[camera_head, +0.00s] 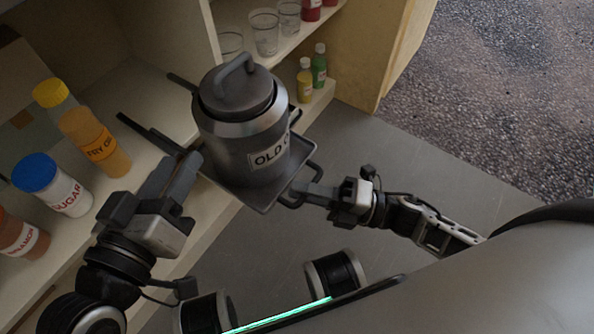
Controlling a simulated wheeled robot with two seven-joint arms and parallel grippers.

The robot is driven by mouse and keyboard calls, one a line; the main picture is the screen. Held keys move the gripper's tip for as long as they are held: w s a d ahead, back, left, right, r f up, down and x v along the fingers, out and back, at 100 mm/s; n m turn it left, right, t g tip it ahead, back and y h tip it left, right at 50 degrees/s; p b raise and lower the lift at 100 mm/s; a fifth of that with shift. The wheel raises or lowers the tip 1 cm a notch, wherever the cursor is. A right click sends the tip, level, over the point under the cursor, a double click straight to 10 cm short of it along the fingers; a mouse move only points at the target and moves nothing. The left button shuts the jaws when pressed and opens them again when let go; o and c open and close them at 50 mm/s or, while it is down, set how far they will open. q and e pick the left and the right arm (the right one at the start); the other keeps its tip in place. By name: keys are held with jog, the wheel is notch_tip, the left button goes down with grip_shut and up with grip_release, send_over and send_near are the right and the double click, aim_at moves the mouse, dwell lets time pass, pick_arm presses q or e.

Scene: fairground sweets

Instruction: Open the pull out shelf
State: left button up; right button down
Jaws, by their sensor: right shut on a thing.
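The pull out shelf (273,192) is a dark metal tray. It sticks out of the pale cabinet, with dark rails (147,132) running back inside. A lidded metal can (236,142) labelled "OLD" stands upright on it and hides most of its surface. My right gripper (303,191) is shut on the bar handle at the shelf's front right edge. My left gripper (180,168) is beside the shelf's left side, close to the rail. Whether its fingers are apart or touch anything is unclear.
Jars labelled sugar (53,185) and curry (96,142) and a brown jar (20,237) stand on the cabinet board at left. Glasses (265,32) and small bottles (319,65) stand on shelves behind. Grey floor (400,170) is clear at right.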

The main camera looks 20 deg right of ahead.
pick_arm(q)
jog(key=shift+s+d+f, duration=0.1)
jog(key=shift+s+d, duration=0.15)
jog(key=shift+s, duration=0.25)
pick_arm(e)
jog(key=shift+s+d+r, duration=0.3)
jog(key=shift+s+d, duration=0.25)
jog(key=shift+s, duration=0.05)
jog(key=shift+s+d+r, duration=0.25)
jog(key=shift+s+d, duration=0.25)
jog(key=shift+s, duration=0.05)
jog(key=c, duration=1.5)
grip_release()
jog(key=shift+f, duration=0.15)
jog(key=shift+s+f, duration=0.1)
jog(key=shift+s, duration=0.05)
jog(key=shift+f, duration=0.1)
